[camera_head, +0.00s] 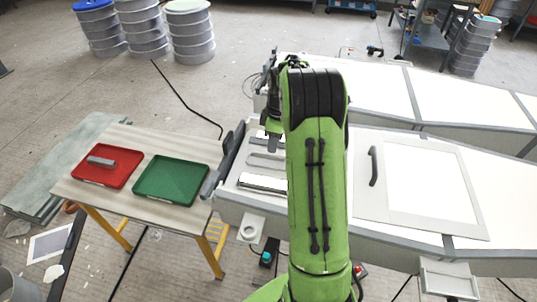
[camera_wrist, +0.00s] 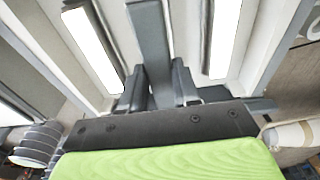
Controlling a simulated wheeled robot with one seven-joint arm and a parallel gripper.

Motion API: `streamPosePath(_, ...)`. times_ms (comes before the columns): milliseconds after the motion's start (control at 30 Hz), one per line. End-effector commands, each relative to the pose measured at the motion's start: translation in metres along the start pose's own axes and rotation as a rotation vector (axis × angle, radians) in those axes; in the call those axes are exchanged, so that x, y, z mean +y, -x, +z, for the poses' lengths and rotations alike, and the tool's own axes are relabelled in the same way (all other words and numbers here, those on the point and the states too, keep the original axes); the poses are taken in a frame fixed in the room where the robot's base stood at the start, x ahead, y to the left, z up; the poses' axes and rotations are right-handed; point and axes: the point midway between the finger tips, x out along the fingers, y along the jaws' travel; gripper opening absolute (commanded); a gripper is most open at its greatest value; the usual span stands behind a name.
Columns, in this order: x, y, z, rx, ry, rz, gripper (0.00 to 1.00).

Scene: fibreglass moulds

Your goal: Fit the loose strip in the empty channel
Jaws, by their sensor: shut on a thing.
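My gripper (camera_wrist: 158,85) is shut on a grey strip (camera_wrist: 150,35), which extends forward from between the fingers in the wrist view. Two pale, dark-edged bars flank it, one at left (camera_wrist: 92,45) and one at right (camera_wrist: 222,38). In the head view my gripper (camera_head: 272,143) is above the left end of the white mould, partly hidden by my arm. A narrow outlined channel (camera_head: 262,160) shows there, with a pale bar (camera_head: 262,183) in front of it. Whether the held strip touches the channel cannot be told.
A red tray (camera_head: 128,176) holding a grey block (camera_head: 101,161) and an empty green tray (camera_head: 172,180) stand on a table (camera_head: 140,139) at left. A framed white panel (camera_head: 425,178) with a dark handle (camera_head: 374,167) lies right of my arm. Drums (camera_head: 191,32) stand behind.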

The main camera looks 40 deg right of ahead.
Motion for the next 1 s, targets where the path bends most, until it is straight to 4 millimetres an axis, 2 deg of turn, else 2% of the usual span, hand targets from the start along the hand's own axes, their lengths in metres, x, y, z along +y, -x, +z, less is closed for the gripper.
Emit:
streamPosePath(200, -0.001, -0.045, 0.004, -0.001, 0.001, -0.003, 0.00)
streamPosePath(300, 0.000, -0.060, 0.005, 0.000, 0.002, -0.002, 0.00)
streamPosePath(600, 0.001, -0.063, 0.005, 0.001, 0.002, 0.003, 0.00)
streamPosePath(633, 0.001, -0.062, 0.005, 0.001, 0.002, 0.002, 0.36)
streamPosePath(700, 0.001, -0.062, 0.005, 0.001, 0.002, 0.002, 0.46)
streamPosePath(767, 0.000, -0.062, 0.005, 0.001, 0.002, 0.002, 0.56)
streamPosePath(1000, 0.000, -0.062, 0.005, 0.001, 0.002, 0.001, 0.57)
